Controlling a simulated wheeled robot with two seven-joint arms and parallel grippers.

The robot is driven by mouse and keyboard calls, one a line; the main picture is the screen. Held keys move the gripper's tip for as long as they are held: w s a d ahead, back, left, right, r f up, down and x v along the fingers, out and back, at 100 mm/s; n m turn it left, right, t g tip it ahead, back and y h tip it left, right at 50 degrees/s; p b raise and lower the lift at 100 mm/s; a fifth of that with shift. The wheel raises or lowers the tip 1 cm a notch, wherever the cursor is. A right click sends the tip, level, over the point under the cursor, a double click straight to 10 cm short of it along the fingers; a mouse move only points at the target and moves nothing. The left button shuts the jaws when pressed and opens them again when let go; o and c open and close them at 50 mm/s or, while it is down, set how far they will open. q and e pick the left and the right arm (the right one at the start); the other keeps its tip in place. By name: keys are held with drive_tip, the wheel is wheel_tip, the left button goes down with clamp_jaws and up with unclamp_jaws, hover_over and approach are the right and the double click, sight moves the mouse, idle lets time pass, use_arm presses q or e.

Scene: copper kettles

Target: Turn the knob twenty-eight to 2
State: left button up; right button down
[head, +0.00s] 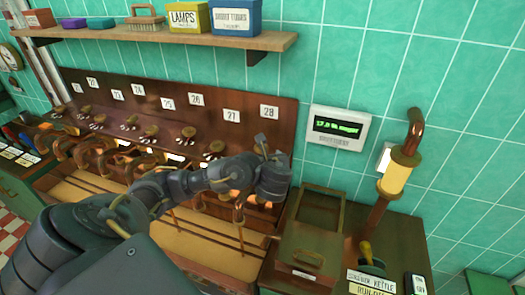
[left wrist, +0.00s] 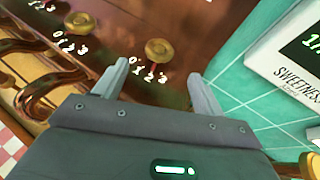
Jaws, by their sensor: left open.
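The label 28 (head: 268,111) is at the right end of a dark wood panel. My left arm covers the place below it in the head view. In the left wrist view, a round brass knob (left wrist: 158,52) near the panel's right edge, apparently knob twenty-eight, has white marks 0 to 3 beside it. I cannot tell which mark it points to. My left gripper (left wrist: 158,70) is open, with its fingertips on either side of the knob's scale; contact is not clear. It also shows in the head view (head: 270,148). My right gripper is not in view.
A neighbouring knob (left wrist: 80,22) is to the left, with copper pipes (left wrist: 45,85) below. A sweetness display (head: 338,128) reads 17.0 % sugar. A shelf (head: 180,38) with boxes hangs above. A brown box (head: 310,255) and a copper-and-yellow pipe (head: 398,170) stand at the right.

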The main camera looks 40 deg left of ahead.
use_arm(q)
drive_tip(key=shift+s+d+r+p, duration=0.3)
drive_tip(key=shift+d+r+p, duration=0.05)
drive_tip(key=shift+r, duration=0.25)
drive_tip(key=shift+s+d, duration=0.25)
drive_tip(key=shift+s, duration=0.1)
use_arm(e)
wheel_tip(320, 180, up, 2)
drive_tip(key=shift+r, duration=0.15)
use_arm(q)
drive_tip(key=shift+f, duration=0.15)
